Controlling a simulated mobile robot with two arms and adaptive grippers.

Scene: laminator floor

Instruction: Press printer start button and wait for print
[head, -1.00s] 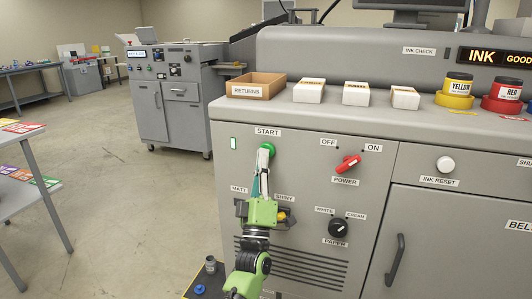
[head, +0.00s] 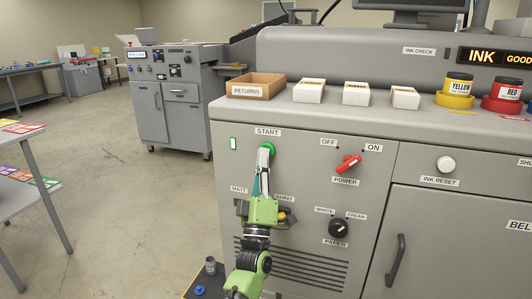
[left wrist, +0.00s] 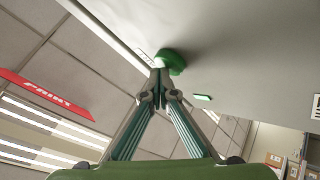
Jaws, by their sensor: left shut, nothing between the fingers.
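The green start button (head: 269,148) is on the grey front panel of the printer (head: 300,140), under the START label (head: 268,132). My left gripper (head: 264,152) is shut and empty, its fingertips at the button and covering part of it. In the left wrist view the closed fingertips (left wrist: 159,70) meet the lower edge of the green button (left wrist: 172,60); they look to be touching it, but how far it is pressed I cannot tell. A lit green indicator (head: 233,143) is left of the button. My right gripper is not in view.
The red POWER knob (head: 348,163) points toward ON. The PAPER knob (head: 338,228) is below it. A returns tray (head: 257,86), white boxes (head: 356,94) and ink jars (head: 455,92) stand on the printer's ledge.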

